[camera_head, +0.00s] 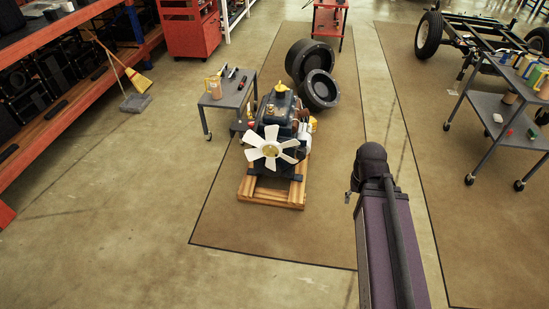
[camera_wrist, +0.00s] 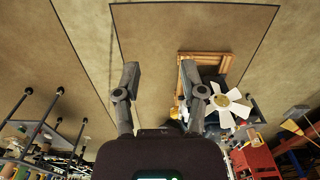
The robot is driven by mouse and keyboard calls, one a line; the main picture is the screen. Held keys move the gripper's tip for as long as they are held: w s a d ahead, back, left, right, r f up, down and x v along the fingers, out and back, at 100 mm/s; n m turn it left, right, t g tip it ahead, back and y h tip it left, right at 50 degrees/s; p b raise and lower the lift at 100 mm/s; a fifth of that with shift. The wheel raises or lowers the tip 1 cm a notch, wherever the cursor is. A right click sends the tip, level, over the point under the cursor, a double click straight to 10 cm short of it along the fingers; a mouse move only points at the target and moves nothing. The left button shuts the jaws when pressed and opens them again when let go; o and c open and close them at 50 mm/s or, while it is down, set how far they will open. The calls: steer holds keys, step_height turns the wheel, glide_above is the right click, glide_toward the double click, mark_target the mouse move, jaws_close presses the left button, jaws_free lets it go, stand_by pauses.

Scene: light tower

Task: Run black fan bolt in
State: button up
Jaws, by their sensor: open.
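The white fan (camera_head: 271,149) is mounted on the front of a dark engine (camera_head: 283,113), which sits on a wooden pallet (camera_head: 272,191) ahead of me. The fan also shows in the wrist view (camera_wrist: 227,104), right of the fingers. A yellowish hub sits at the fan's middle; a black bolt there is too small to make out. My gripper (camera_wrist: 158,82) is open and empty in the wrist view, with floor between its fingertips. It is well apart from the fan. In the head view my arm is at the lower right, and the fingers are hard to see there.
A small grey cart (camera_head: 228,92) with tools and a can stands behind the engine at left. Black tires (camera_head: 320,88) lie behind it. A grey trolley (camera_head: 506,119) stands at right, orange shelving (camera_head: 70,50) at left. The floor before the pallet is clear.

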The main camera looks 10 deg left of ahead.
steer(key=shift+f, duration=0.1)
steer(key=w+a+f+n+t+h+b, duration=0.3)
steer(key=w+a+f+n+b, duration=0.2)
steer(key=w+f+n+b, duration=0.65)
steer(key=w+a+f+n+t+h+b, duration=0.3)
steer(key=w+f+n+b, duration=0.5)
steer(key=w+f+b, duration=0.65)
steer(key=w+a+f+n+t+b, duration=0.2)
steer(key=w+a+f+n+b, duration=0.2)
steer(key=a+b, duration=0.5)
steer(key=w+a+f+n+t+b, duration=0.3)
steer(key=w+a+f+n+b, duration=0.2)
steer(key=w+a+n+b, duration=0.3)
steer(key=w+a+f+n+t+y+b, duration=0.1)
steer(key=w+a+f+n+t+b, duration=0.2)
steer(key=a+n+b, duration=0.7)
steer(key=w+a+f+b, duration=0.1)
steer(key=w+f, duration=0.1)
steer(key=w, duration=0.1)
steer(key=shift+w+a, duration=0.2)
steer(key=shift+w, duration=0.1)
steer(key=shift+n, duration=0.25)
